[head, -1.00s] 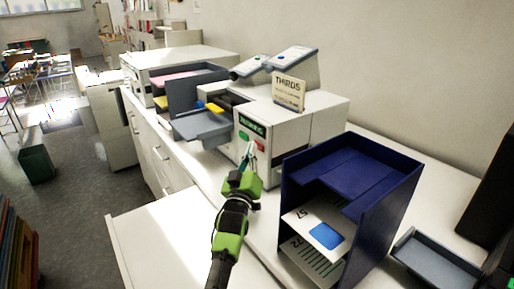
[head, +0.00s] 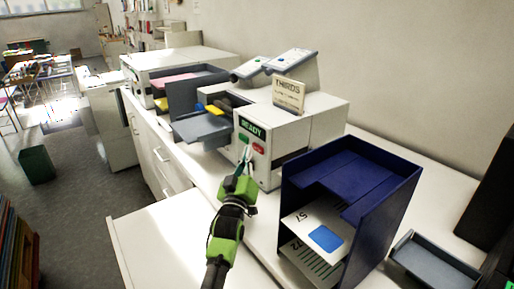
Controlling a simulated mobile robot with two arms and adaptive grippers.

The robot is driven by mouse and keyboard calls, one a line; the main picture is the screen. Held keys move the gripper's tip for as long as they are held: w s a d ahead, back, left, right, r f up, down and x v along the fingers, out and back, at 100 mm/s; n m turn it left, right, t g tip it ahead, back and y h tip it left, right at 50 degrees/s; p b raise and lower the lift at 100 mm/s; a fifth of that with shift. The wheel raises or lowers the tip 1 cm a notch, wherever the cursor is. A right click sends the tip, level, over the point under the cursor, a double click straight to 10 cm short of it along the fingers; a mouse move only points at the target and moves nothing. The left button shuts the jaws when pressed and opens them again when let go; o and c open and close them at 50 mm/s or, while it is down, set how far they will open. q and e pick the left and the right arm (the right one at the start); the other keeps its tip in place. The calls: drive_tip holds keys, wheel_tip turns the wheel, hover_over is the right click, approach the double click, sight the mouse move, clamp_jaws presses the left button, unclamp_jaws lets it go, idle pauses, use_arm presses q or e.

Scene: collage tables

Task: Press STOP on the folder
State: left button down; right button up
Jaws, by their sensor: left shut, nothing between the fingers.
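The folder (head: 285,125) is a white machine on the counter, with a "THIRDS" card (head: 288,95) standing on top. Its front panel has a green display (head: 252,129) reading "READY". Below the display are a green button (head: 243,138) and a red button (head: 258,148); the lettering on the red one is too small to read. My left gripper (head: 247,157) is shut and empty, its tips just below and left of the red button. They look slightly apart from the panel.
A dark blue rack (head: 390,190) with numbered sheets stands close right of the gripper. A grey tray (head: 432,262) lies farther right. Grey trays (head: 198,127) with pink and yellow items sit left of the folder. White counter (head: 165,235) is bare at the front left.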

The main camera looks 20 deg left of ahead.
use_arm(q)
drive_tip(key=s+a+p, duration=0.1)
drive_tip(key=s, duration=0.2)
drive_tip(key=s+a+p, duration=0.1)
drive_tip(key=shift+s+a+p, duration=0.2)
drive_tip(key=shift+a+p, duration=0.1)
drive_tip(key=shift+f, duration=0.15)
idle(0.9)
